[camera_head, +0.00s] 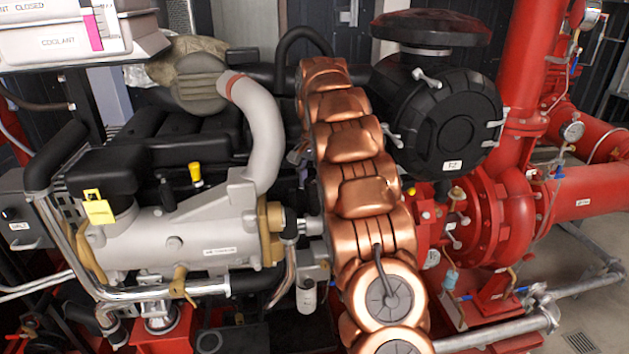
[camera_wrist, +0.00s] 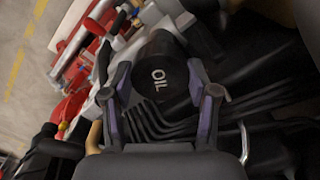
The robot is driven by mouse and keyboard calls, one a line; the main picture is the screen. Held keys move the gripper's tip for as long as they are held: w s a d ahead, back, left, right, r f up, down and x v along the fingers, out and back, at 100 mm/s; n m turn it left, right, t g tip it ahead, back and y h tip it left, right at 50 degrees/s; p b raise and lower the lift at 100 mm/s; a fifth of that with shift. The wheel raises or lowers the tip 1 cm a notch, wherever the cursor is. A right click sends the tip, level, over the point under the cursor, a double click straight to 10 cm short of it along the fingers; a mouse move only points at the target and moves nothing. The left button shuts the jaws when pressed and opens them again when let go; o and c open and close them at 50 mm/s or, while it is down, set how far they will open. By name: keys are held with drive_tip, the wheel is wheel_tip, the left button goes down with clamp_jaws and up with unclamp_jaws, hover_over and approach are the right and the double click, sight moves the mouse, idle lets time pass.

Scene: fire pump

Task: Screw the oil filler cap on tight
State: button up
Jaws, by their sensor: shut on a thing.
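The oil filler cap (camera_wrist: 160,75) is black and round, with white OIL lettering on its face in the wrist view. My gripper (camera_wrist: 157,88) has one purple-grey finger on each side of the cap and is shut on it. The lettering is turned sideways in the picture. Whether the cap sits flush on its filler neck cannot be told, as its underside is hidden. In the head view my copper-coloured arm covers the cap; only a small part of my gripper shows left of the arm, near the engine.
The grey and black engine (camera_head: 170,235) fills the left, with a yellow-topped handle (camera_head: 195,172) and a grey curved pipe (camera_head: 262,125). A black round housing (camera_head: 450,115) stands right of my arm. Red pump pipes (camera_head: 525,210) fill the right. A coolant tank (camera_head: 75,38) is at upper left.

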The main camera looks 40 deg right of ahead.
drive_tip(key=shift+f, duration=0.1)
idle(0.4)
drive_tip(key=o, duration=0.6)
clamp_jaws()
drive_tip(key=shift+m, duration=1.7)
